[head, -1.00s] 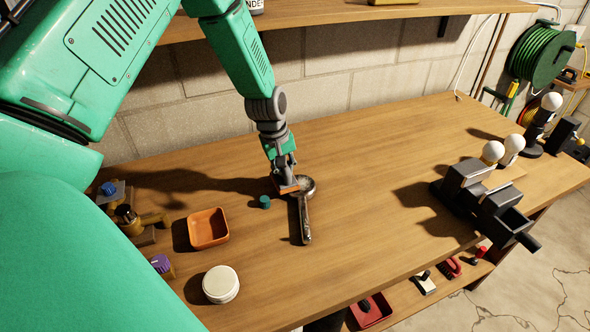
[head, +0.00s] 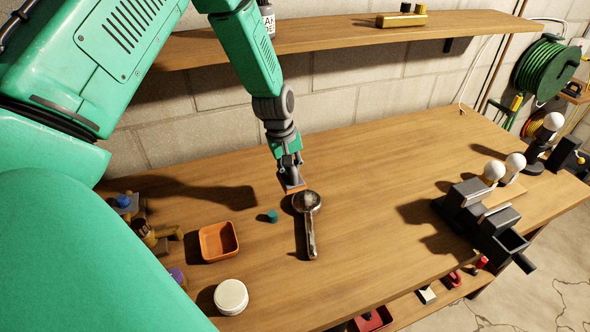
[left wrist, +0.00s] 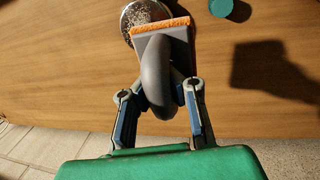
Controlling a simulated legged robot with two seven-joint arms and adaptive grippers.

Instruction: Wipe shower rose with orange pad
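The shower rose (head: 307,202) lies on the workbench with its round head toward the wall and its handle toward me. Its face looks speckled with dirt in the left wrist view (left wrist: 136,14). My left gripper (head: 290,165) is shut on the orange pad (head: 294,188), a grey-handled tool with an orange edge. In the left wrist view, the fingers (left wrist: 160,95) flank the grey handle, and the orange edge (left wrist: 160,28) overlaps the rose's face. In the head view, the pad is at the rose's far left rim; I cannot tell whether they touch. My right gripper is not in view.
A small teal cap (head: 272,216) stands left of the rose. An orange tray (head: 233,241) and a white round jar (head: 231,297) are farther left. A black vise (head: 485,220) and white bulbs (head: 495,171) stand at the right. The bench between rose and vise is clear.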

